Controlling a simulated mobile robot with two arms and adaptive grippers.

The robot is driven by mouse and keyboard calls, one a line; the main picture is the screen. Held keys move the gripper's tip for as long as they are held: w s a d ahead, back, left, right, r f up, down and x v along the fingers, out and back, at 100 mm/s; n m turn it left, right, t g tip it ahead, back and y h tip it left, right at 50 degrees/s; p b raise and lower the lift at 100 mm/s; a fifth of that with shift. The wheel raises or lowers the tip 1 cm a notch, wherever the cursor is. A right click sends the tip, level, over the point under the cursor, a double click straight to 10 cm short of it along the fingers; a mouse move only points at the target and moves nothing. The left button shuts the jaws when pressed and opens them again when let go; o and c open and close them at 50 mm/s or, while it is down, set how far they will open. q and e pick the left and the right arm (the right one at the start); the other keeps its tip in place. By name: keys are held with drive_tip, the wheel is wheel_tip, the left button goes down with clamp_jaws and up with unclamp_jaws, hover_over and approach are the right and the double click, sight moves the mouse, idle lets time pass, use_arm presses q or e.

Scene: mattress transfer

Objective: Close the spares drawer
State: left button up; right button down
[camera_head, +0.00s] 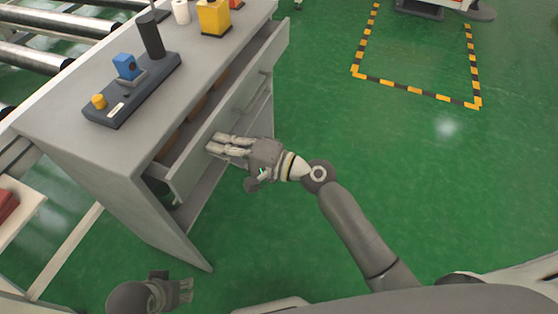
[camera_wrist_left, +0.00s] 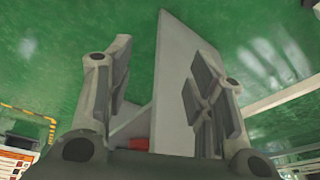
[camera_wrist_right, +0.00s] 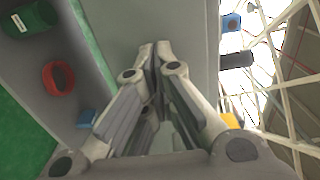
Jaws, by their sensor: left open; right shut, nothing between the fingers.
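The spares drawer (camera_head: 192,166) is partly pulled out of the grey workbench cabinet (camera_head: 75,115); a gap shows between its front panel and the bench top. My right gripper (camera_head: 212,144) is shut and empty, with its fingers at the drawer's front panel; I cannot tell whether they touch. In the right wrist view its fingertips (camera_wrist_right: 155,47) are together, and a red ring (camera_wrist_right: 58,80) and a green part (camera_wrist_right: 32,18) lie to their left. My left gripper (camera_head: 190,290) is open and empty, low beside the cabinet's near end. In the left wrist view a grey panel (camera_wrist_left: 172,75) stands behind its fingers (camera_wrist_left: 160,85).
On the bench top stand a dark fixture (camera_head: 130,92) with a blue block (camera_head: 126,66), a black cylinder (camera_head: 151,35) and a yellow block (camera_head: 213,17). A roller conveyor (camera_head: 40,20) runs behind.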

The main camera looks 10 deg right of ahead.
drive_tip(key=x, duration=0.6)
drive_tip(key=shift+w+a, duration=0.35)
drive_tip(key=shift+a, duration=0.05)
use_arm(q)
drive_tip(key=shift+v, duration=1.4)
use_arm(e)
drive_tip(key=shift+r, duration=0.2)
use_arm(q)
drive_tip(key=shift+w, duration=0.1)
drive_tip(key=shift+d+f, duration=0.1)
drive_tip(key=shift+f, duration=0.05)
